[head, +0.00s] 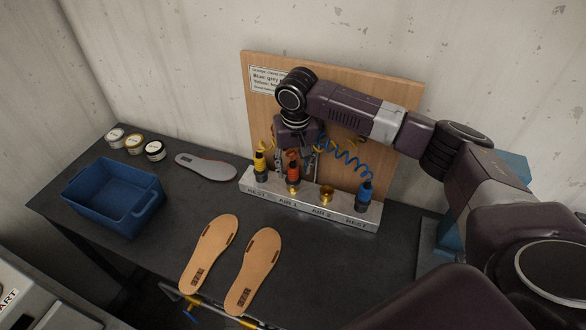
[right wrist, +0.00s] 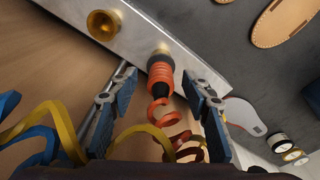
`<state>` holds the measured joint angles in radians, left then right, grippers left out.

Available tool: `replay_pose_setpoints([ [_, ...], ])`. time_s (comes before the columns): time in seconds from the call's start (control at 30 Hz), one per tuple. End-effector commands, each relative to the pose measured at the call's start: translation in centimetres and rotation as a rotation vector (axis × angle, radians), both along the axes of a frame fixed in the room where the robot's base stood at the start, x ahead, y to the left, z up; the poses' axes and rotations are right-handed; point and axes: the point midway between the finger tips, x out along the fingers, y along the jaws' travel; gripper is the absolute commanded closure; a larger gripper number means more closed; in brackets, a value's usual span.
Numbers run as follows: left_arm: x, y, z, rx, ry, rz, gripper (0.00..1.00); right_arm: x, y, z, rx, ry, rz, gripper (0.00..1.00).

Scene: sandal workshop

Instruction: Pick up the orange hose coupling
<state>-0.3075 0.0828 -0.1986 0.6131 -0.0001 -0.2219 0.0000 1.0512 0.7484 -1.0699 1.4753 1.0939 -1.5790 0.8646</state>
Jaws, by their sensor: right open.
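The orange hose coupling (head: 293,170) stands upright on the AIR 1 spot of the metal rail (head: 310,205), with a brass fitting at its foot. In the right wrist view, the orange coupling (right wrist: 161,72) lies between the two fingers of my right gripper (right wrist: 159,82), with a gap visible on each side. Its coiled orange hose runs back toward the wrist. In the head view, my right gripper (head: 297,157) is open around the coupling from above and behind, its fingers partly hidden. My left gripper is not in view.
A yellow-banded coupling (head: 260,166) stands close left on the rail. An empty brass fitting (head: 326,194) and a blue coupling (head: 364,195) are to the right. A wooden board (head: 262,105) stands behind. Insoles, tins and a blue bin (head: 118,210) occupy the table's left and front.

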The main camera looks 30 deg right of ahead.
Motion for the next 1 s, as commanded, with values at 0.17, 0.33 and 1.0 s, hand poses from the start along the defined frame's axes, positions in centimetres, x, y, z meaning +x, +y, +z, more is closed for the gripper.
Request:
replay_pose_setpoints([
  [0.17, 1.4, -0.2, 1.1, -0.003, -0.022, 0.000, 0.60, 0.2, 0.0, -1.9, 0.000, 0.001, 0.000, 0.56],
  [0.33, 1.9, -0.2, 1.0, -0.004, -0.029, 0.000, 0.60, 0.3, 0.0, -2.4, 0.001, -0.001, 0.001, 0.56],
  [1.0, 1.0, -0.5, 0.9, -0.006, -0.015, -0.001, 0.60, 0.3, 0.0, -2.3, 0.000, -0.002, 0.000, 1.00],
])
